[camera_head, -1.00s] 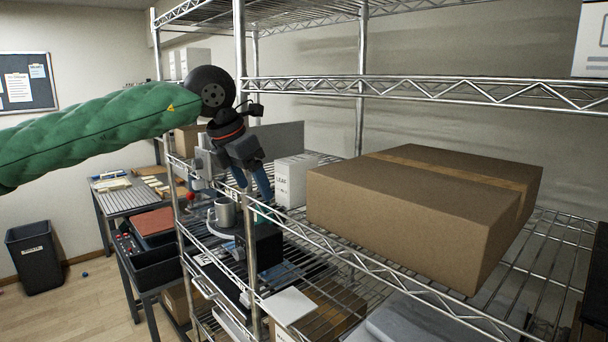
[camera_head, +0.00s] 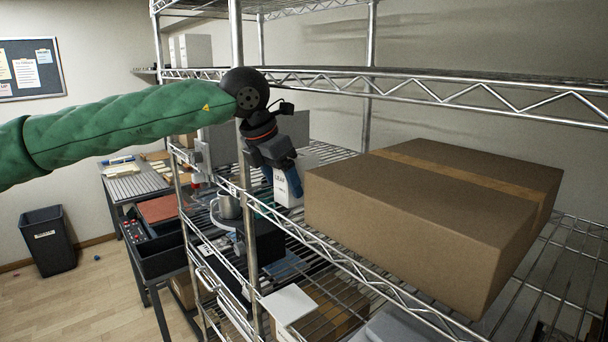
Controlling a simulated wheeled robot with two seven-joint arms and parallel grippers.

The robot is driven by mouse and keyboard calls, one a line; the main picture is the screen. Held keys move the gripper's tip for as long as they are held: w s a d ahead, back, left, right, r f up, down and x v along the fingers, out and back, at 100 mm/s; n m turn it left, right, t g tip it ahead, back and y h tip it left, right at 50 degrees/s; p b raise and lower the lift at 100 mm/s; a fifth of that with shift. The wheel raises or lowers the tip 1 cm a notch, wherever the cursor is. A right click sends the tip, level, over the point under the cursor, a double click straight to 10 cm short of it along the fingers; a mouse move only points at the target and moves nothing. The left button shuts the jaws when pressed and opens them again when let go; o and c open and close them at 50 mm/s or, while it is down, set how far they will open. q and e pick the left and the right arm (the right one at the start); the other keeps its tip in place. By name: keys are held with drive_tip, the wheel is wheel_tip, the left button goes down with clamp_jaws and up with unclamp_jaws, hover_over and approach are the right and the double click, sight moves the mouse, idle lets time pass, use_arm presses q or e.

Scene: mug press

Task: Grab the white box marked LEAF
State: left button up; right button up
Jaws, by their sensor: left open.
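The white box marked LEAF (camera_head: 281,193) stands upright on the wire shelf, left of a large cardboard box. My left gripper (camera_head: 282,182) is open, with its blue fingers pointing down in front of the white box. The LEAF marking shows between the two fingers. The gripper covers part of the box's front and top. I cannot tell whether the fingers touch it. My right gripper is out of view.
The large cardboard box (camera_head: 410,235) fills the shelf just to the right. A grey mug (camera_head: 228,206) is at lower left. Another wire shelf (camera_head: 430,95) runs above.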

use_arm(q)
drive_tip(key=shift+s+a+f, duration=0.1)
drive_tip(key=shift+a+f, duration=0.15)
drive_tip(key=shift+f, duration=0.2)
drive_tip(key=shift+w+d+f, duration=0.2)
drive_tip(key=shift+d, duration=0.05)
drive_tip(key=shift+s+a+r, duration=0.1)
drive_tip(key=c, duration=1.3)
